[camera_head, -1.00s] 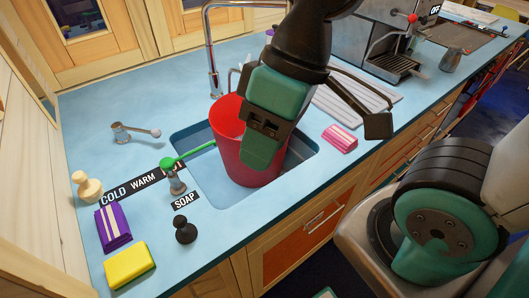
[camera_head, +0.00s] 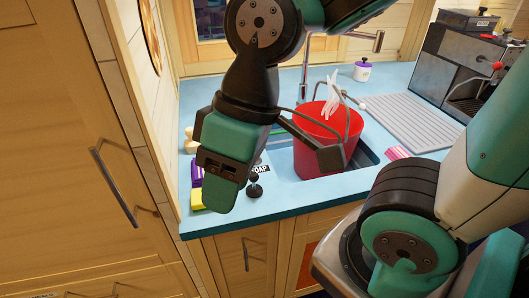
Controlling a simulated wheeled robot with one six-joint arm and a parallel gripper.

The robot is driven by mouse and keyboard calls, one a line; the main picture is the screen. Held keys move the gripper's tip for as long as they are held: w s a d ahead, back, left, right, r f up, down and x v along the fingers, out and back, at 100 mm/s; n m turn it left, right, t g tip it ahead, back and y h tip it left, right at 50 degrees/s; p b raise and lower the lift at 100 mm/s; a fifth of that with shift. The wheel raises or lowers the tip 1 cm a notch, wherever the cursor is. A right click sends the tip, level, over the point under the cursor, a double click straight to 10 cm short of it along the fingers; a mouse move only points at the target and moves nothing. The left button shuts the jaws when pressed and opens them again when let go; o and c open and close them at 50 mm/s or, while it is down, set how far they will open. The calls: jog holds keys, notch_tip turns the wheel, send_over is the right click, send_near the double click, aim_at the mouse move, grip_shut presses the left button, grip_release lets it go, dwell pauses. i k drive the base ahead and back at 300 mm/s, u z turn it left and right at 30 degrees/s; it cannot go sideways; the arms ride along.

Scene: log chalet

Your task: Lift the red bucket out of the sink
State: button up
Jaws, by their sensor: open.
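The red bucket (camera_head: 318,158) stands upright in the sink (camera_head: 283,163), its rim above the counter. A white, thin shape (camera_head: 333,97) shows at the bucket's mouth; I cannot tell what it is. A thin bucket handle appears to arch over the right side. My gripper (camera_head: 270,180) is open, left of and in front of the bucket. Its green finger hangs over the counter's left part, and its dark finger overlaps the bucket's front in the picture. I cannot tell whether that finger touches it. My arm and gripper hide the sink's left side.
The tap (camera_head: 374,37) rises behind the sink. A ribbed draining board (camera_head: 415,118), a pink sponge (camera_head: 398,153) and a coffee machine (camera_head: 455,70) are on the right. Tall wooden cabinets (camera_head: 60,130) close off the left.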

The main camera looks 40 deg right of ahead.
aim_at(349, 124)
jog(key=u, duration=1)
jog(key=k, duration=1.1)
jog(key=z, duration=1.25)
jog(key=i, duration=1)
jog(key=z, duration=0.05)
